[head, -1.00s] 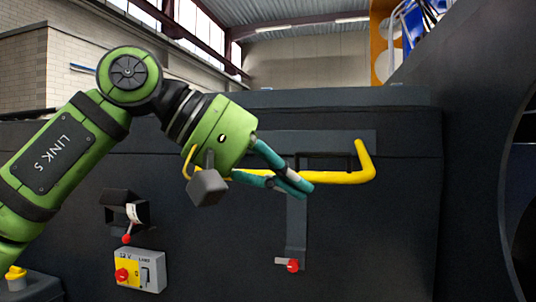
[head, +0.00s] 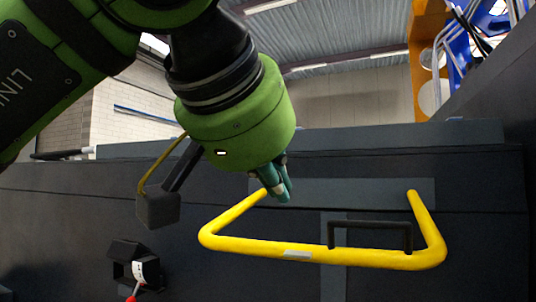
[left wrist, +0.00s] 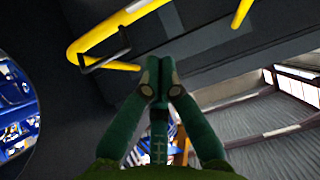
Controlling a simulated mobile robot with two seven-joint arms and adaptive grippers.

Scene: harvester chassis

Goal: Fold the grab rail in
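The yellow grab rail (head: 300,252) is a U-shaped bar on the dark chassis panel. In the head view its long bar lies below its two ends, which meet a grey mounting strip (head: 350,190). A silver mark shows on the long bar. My left gripper (head: 280,196) is beside the rail's left end, with its teal fingers pointing down. In the left wrist view the gripper (left wrist: 158,66) has its fingertips together with nothing visible between them. The rail (left wrist: 110,28) runs beyond the tips there. Contact with the rail cannot be told. My right gripper is out of view.
A black handle-shaped bracket (head: 370,226) overlaps the rail's long bar, right of its middle; it also shows in the left wrist view (left wrist: 105,52). A black box (head: 128,266) with a red-tipped lever is at lower left. The panel below the rail looks clear.

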